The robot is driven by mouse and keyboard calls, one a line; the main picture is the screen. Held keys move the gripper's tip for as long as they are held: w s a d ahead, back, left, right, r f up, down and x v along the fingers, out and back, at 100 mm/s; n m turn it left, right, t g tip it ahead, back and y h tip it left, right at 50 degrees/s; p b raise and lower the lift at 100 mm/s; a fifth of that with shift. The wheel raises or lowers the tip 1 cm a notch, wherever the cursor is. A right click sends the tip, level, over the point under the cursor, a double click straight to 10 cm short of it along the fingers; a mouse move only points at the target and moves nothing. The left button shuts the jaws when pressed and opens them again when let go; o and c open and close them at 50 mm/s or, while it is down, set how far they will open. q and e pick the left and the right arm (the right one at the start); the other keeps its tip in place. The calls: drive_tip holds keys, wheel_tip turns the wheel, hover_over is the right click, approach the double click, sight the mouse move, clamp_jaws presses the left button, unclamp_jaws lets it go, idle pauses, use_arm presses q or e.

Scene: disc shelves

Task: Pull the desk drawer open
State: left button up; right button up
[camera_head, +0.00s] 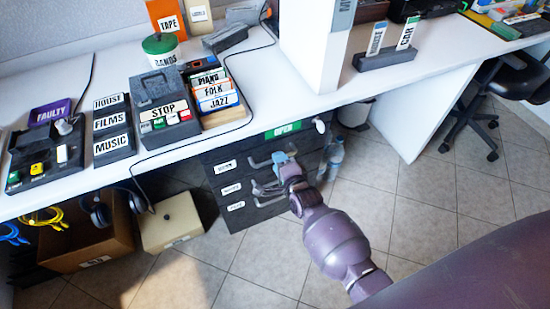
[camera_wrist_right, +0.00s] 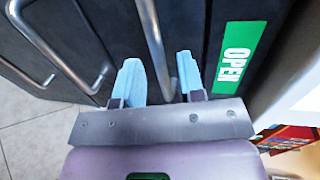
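The dark desk drawer unit (camera_head: 228,163) stands under the white desk, with several drawers stacked and their fronts flush. A green OPEN label (camera_head: 283,130) is on the panel above the top drawer; it also shows in the right wrist view (camera_wrist_right: 235,58). My right gripper (camera_head: 282,157) is at the top drawer's handle (camera_head: 257,164). In the right wrist view its blue fingers (camera_wrist_right: 158,62) stand apart, one on each side of the metal handle bar (camera_wrist_right: 152,32), with gaps showing. My left gripper is out of view.
The white desk (camera_head: 130,170) overhangs the drawers and carries disc boxes and signs. A bottle (camera_head: 335,160) stands on the floor right of the drawers. A beige box (camera_head: 170,222) and a cardboard box (camera_head: 95,245) are at left. Tiled floor (camera_head: 265,265) in front is clear.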

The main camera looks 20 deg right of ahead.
drive_tip(key=shift+x, duration=1)
clamp_jaws()
